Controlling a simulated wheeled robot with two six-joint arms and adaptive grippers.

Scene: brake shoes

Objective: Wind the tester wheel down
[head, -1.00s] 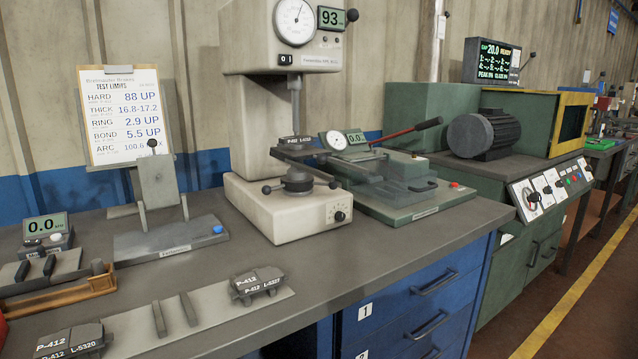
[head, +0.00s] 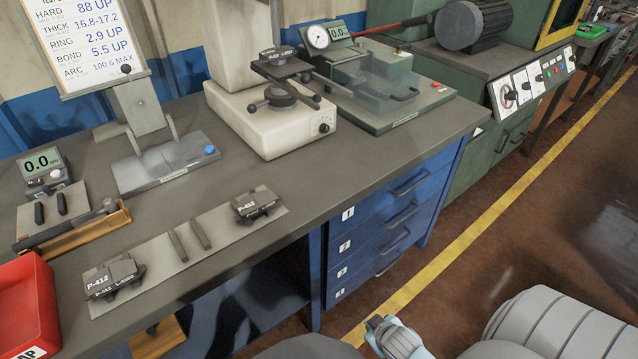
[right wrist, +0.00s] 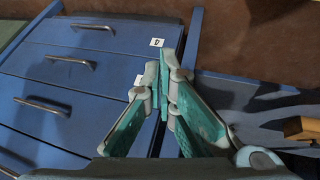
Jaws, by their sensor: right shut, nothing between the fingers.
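The hardness tester (head: 262,128) is a cream machine at the back of the bench; its upper column and dial are cut off in the head view. Its dark wheel (head: 281,98) with ball-ended spokes sits on the base below the anvil plate. A brake shoe marked P-412 (head: 274,55) lies on the plate above the wheel. My right gripper (right wrist: 166,75) is shut and empty in the right wrist view, in front of the blue drawers and well away from the wheel. In the head view only my right arm shows, at bottom right. My left gripper is out of view.
Two more shoes (head: 113,275) (head: 256,204) and two bars lie on a grey strip along the bench front. A green gauge fixture (head: 400,123) stands close right of the tester. A red bin (head: 28,305) is at far left. Blue drawers (head: 385,225) are below the bench.

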